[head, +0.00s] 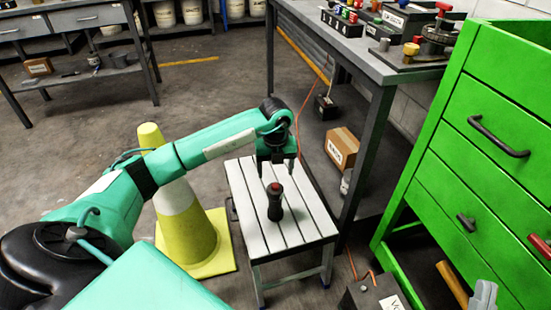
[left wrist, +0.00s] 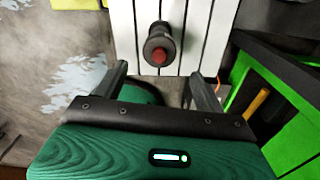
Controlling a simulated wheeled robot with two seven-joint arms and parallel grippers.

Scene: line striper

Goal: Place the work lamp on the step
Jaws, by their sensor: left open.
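The work lamp (head: 275,203), black with a red top, stands upright on the light slatted top of the step (head: 312,228). My left gripper (head: 278,168) is open and empty over the far part of the step, just behind the lamp. In the left wrist view the lamp (left wrist: 160,45) shows ahead of the spread fingers (left wrist: 158,76), apart from them, with the white slats of the step (left wrist: 200,35) around it. My right gripper is not in view.
A yellow and white cone (head: 185,225) stands left of the step, beneath my left arm. A dark workbench (head: 372,70) and a green drawer cabinet (head: 480,150) stand to the right. A cardboard box (head: 342,147) lies under the bench. Open floor (head: 225,100) lies behind the step.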

